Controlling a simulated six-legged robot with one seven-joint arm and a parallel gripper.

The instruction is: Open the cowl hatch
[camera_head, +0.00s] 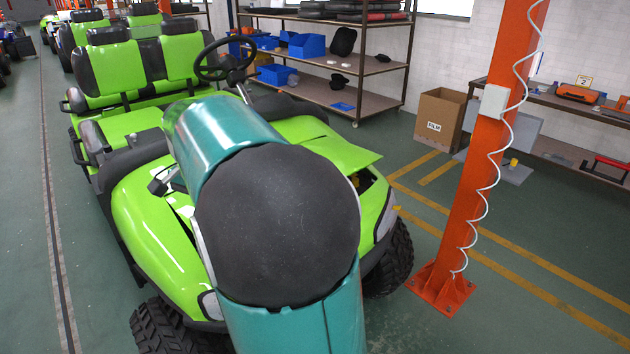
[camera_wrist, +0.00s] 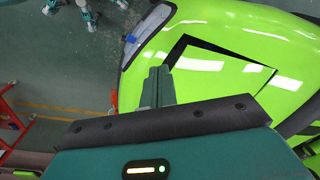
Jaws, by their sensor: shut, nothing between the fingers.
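The cart (camera_head: 150,225) is bright green, and its front cowl is partly behind my arm in the head view. The cowl hatch (camera_head: 340,150) is a green panel whose right corner stands out over a dark gap. In the wrist view the hatch (camera_wrist: 215,75) is bordered by a black gap along its upper and left edges, so it looks slightly ajar. My gripper (camera_wrist: 157,85) has its fingers together and empty, at the left edge of the hatch. I cannot tell whether they touch it. In the head view my arm hides the gripper.
An orange post (camera_head: 480,150) with a coiled white cable stands right of the cart. A cardboard box (camera_head: 436,120) and a shelf rack (camera_head: 375,65) are behind. The floor between cart and post is clear. A headlight (camera_wrist: 148,25) is near the hatch.

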